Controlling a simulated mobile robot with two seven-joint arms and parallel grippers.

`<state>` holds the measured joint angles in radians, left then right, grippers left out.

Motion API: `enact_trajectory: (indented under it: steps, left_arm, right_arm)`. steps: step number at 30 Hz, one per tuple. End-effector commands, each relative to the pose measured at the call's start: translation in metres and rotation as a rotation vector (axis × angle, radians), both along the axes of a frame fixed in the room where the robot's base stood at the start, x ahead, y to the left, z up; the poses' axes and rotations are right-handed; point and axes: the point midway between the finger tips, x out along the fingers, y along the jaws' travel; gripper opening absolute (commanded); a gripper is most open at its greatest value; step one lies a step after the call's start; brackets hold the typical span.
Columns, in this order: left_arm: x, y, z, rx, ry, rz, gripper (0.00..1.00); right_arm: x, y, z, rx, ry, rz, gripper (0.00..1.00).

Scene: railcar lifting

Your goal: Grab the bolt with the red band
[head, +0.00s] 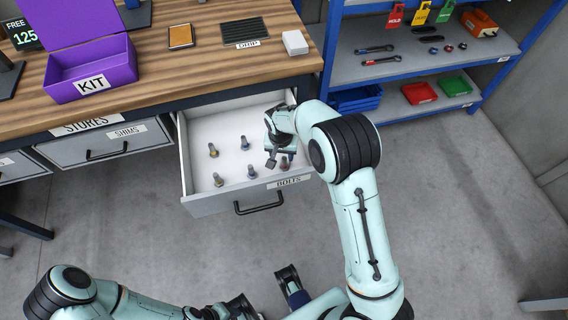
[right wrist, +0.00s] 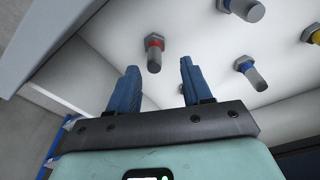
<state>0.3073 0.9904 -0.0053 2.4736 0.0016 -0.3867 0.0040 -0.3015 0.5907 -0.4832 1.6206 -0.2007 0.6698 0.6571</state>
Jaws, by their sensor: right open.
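The bolt with the red band (right wrist: 154,58) stands in the open drawer, just beyond my right gripper's fingertips in the right wrist view. In the head view this bolt (head: 284,163) shows partly, beside the gripper. My right gripper (right wrist: 160,68) is open, with nothing between its two blue fingers. The bolt lies roughly in line with the gap between them, and no contact shows. In the head view the right gripper (head: 278,156) is over the drawer's right side. My left arm is low at the bottom; its jaw state is unclear.
The white-lined BOLTS drawer (head: 205,205) also holds several bolts with blue or yellow bands, including a blue-banded bolt (right wrist: 251,74). The drawer walls surround the gripper's work space. A purple KIT box (head: 118,72) is on the wooden bench. A blue shelf (head: 400,70) stands at right.

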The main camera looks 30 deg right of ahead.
Motion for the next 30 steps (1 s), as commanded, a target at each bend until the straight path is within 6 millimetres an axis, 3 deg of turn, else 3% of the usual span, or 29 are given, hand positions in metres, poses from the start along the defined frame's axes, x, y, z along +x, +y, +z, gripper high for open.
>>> enact_trajectory:
  steps: [5, 15, 21, 22, 26, 30]
  left_arm:
    - [0.001, 0.000, -0.001, 0.000, -0.002, 0.001, 0.43]
    - [0.002, 0.000, -0.004, 0.000, -0.006, 0.001, 0.43]
    - [0.002, 0.000, -0.003, 0.001, -0.007, 0.001, 0.43]
    - [0.002, 0.000, -0.003, 0.001, -0.007, 0.001, 0.43]
    - [0.002, 0.000, -0.003, 0.001, -0.007, 0.001, 0.43]
    - [0.002, 0.000, -0.003, 0.001, -0.007, 0.001, 0.43]
  right_arm:
    - [0.000, -0.002, -0.009, 0.000, 0.000, 0.000, 0.49]
    - [0.001, -0.011, -0.053, 0.000, 0.000, 0.000, 0.49]
    - [0.002, -0.010, -0.054, 0.000, -0.001, 0.000, 0.49]
    - [0.002, -0.010, -0.054, 0.000, -0.001, 0.000, 0.46]
    - [0.002, -0.010, -0.054, 0.000, -0.001, 0.000, 0.04]
    - [0.002, -0.010, -0.053, 0.000, -0.002, 0.000, 0.00]
